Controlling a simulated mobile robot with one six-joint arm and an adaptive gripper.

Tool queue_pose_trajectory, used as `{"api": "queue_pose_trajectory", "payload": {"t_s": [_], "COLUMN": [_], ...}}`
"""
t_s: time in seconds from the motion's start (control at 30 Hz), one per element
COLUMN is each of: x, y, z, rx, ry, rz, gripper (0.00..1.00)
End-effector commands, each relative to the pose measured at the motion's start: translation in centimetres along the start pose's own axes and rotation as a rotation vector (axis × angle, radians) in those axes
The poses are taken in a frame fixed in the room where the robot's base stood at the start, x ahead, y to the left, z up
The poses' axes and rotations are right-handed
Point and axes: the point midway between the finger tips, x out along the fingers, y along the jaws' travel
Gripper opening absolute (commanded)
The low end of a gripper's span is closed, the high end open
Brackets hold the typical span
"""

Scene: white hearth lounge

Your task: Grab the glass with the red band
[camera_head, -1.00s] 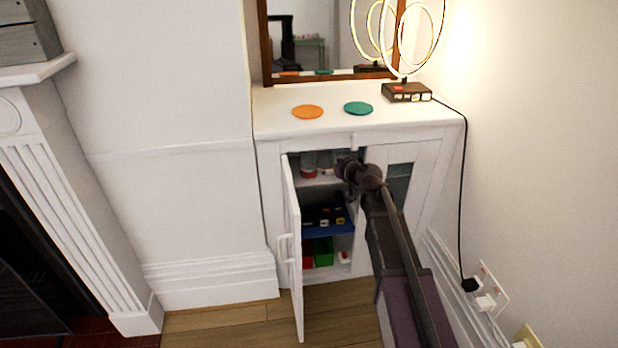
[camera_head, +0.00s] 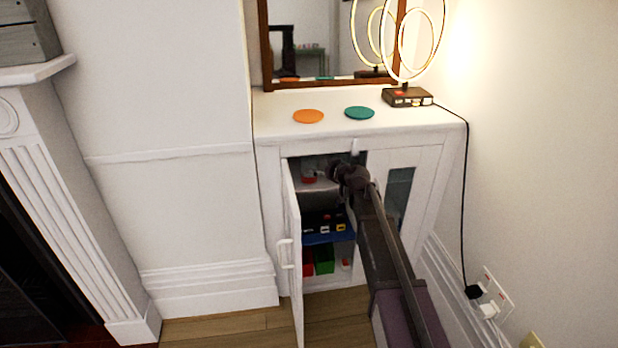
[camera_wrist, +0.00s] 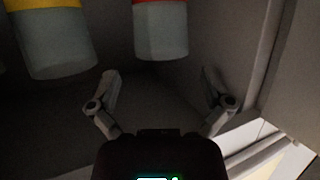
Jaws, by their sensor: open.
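The glass with the red band (camera_wrist: 160,32) stands in the upper middle of the wrist view, ahead of my gripper and roughly in line with the gap between its fingers. In the head view a glass with red on it (camera_head: 309,176) shows on the cabinet's upper shelf, left of my arm. My gripper (camera_wrist: 162,85) is open and empty, with its fingers spread wide and apart from the glass. In the head view my gripper's end is at the cabinet opening, its fingers hidden. A glass with a yellow band (camera_wrist: 52,48) stands to the left in the wrist view.
The white cabinet (camera_head: 400,127) has its left door (camera_head: 293,250) swung open; the right door (camera_head: 415,185) is closed. Lower shelves hold a blue tray (camera_head: 338,237) and a green box (camera_head: 324,258). Orange (camera_head: 308,116) and teal (camera_head: 359,112) discs lie on top.

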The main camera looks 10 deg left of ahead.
Motion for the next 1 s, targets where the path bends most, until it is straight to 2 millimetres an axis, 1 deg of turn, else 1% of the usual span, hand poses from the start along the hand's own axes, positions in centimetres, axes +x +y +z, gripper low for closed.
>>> {"api": "queue_pose_trajectory", "payload": {"t_s": [0.03,0.2,0.33,0.73,0.87,1.0], "x": [1.2,2.9,3.4,3.6,4.5,6.1], "y": [0.1,0.1,0.1,0.0,0.0,0.0], "z": [0.2,0.1,0.0,0.0,0.1,0.2], "rx": [-0.001,0.0,0.0,0.0,0.0,0.0], "ry": [0.0,0.0,0.0,0.0,0.0,0.0], "rz": [-0.001,0.0,0.001,0.0,0.0,0.0], "gripper": [1.0,1.0,1.0,1.0,1.0,1.0]}}
